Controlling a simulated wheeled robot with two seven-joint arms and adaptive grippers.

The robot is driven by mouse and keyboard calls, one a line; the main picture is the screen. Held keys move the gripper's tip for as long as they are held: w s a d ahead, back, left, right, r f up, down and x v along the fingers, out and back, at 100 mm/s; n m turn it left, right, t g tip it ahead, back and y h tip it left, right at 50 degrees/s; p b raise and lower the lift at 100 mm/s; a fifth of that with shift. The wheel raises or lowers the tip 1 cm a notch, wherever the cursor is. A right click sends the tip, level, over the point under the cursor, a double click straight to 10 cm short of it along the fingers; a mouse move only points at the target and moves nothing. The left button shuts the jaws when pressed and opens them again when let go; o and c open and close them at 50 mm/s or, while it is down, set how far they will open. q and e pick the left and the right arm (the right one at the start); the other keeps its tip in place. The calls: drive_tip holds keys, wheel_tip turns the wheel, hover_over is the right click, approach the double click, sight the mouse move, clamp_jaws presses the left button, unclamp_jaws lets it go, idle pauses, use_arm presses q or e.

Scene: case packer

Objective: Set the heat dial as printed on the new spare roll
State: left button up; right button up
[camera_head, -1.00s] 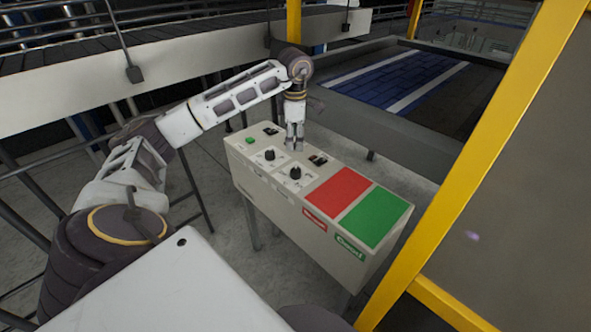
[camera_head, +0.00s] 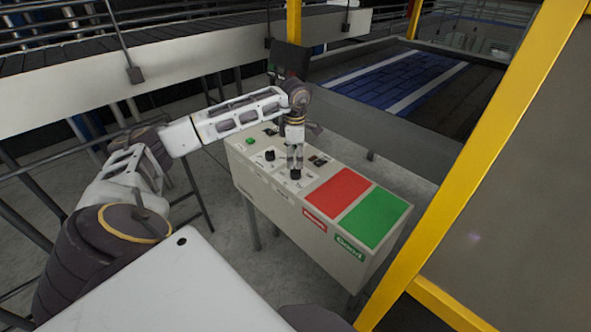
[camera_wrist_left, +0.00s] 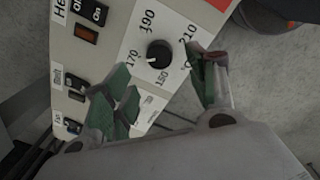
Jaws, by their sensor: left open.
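The heat dial (camera_wrist_left: 158,53) is a black round knob on a white plate in the left wrist view, with 150, 170, 190 and 210 printed around it. In the head view the dial (camera_head: 295,174) sits on the control box just under my left gripper (camera_head: 295,164). That gripper points down and is open. In the left wrist view its green-padded fingers (camera_wrist_left: 160,75) stand apart on either side of the dial's near side, with nothing held. The spare roll is not in view. My right gripper is not in view.
The grey control box (camera_head: 300,218) also carries a second black dial (camera_head: 268,155), a red pad (camera_head: 337,188), a green pad (camera_head: 374,217) and small switches. A yellow frame post (camera_head: 470,165) rises at right. A conveyor (camera_head: 180,55) runs behind.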

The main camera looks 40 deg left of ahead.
sight(295, 171)
use_arm(q)
drive_tip(key=shift+w+a+f+p, duration=0.1)
drive_tip(key=shift+f+p, duration=0.05)
drive_tip(key=shift+f, duration=1.5)
drive_tip(key=shift+w+a+f+p, duration=0.1)
drive_tip(key=shift+f+p, duration=0.05)
drive_tip(key=shift+f, duration=1.45)
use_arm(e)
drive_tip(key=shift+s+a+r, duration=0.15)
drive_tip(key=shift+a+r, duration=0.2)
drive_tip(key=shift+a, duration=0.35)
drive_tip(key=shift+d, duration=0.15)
